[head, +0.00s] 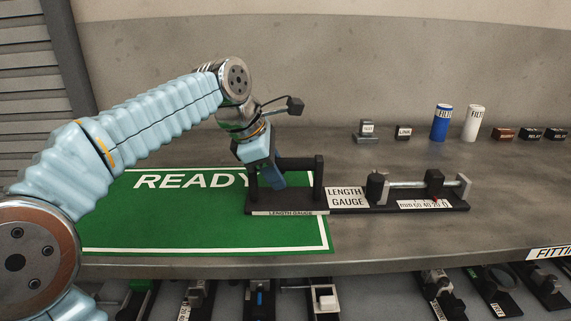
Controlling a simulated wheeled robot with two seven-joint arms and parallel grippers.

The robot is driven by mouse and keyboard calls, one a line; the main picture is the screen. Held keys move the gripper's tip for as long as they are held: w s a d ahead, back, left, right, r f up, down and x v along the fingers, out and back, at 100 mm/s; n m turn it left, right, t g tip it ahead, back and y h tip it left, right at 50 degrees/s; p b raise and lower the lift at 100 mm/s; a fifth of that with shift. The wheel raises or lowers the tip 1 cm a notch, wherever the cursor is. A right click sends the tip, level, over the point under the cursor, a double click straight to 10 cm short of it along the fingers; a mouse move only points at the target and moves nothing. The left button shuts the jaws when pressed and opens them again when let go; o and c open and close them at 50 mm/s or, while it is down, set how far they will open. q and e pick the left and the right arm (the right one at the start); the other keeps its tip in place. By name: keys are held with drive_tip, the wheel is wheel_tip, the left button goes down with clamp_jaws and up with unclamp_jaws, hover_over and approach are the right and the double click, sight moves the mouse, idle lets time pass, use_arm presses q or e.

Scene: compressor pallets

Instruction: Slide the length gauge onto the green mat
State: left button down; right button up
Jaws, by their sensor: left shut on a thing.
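The length gauge (348,198) is a long dark base with a white label, a scale, a sliding rod at its right end and a black bar handle at its left end. Its left part lies over the right side of the green mat (200,222), which reads READY. Its right part lies on the bare table. My left gripper (277,180) is at the gauge's handle and shut on it. The fingertips are partly hidden by the handle. My right gripper is not in view.
At the back of the grey table (400,243) stand small labelled blocks (403,132), a blue filter (440,123), a white filter (473,123) and several dark boxes (531,134). Several fixtures (323,299) sit below the front edge. The mat's left part is clear.

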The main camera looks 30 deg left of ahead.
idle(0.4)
use_arm(q)
drive_tip(key=s+a+p, duration=0.1)
drive_tip(key=s+a, duration=0.3)
drive_tip(key=a, duration=0.3)
drive_tip(key=s+a+p, duration=0.1)
drive_tip(key=s+a, duration=0.4)
drive_tip(key=a, duration=0.2)
drive_tip(key=s+a+p, duration=0.1)
drive_tip(key=s+a, duration=0.3)
drive_tip(key=a, duration=0.4)
drive_tip(key=shift+s+f, duration=0.2)
drive_tip(key=shift+s, duration=0.15)
drive_tip(key=c, duration=0.8)
unclamp_jaws()
drive_tip(key=shift+a, duration=0.15)
drive_tip(key=shift+o, duration=0.3)
drive_tip(key=shift+r, duration=0.2)
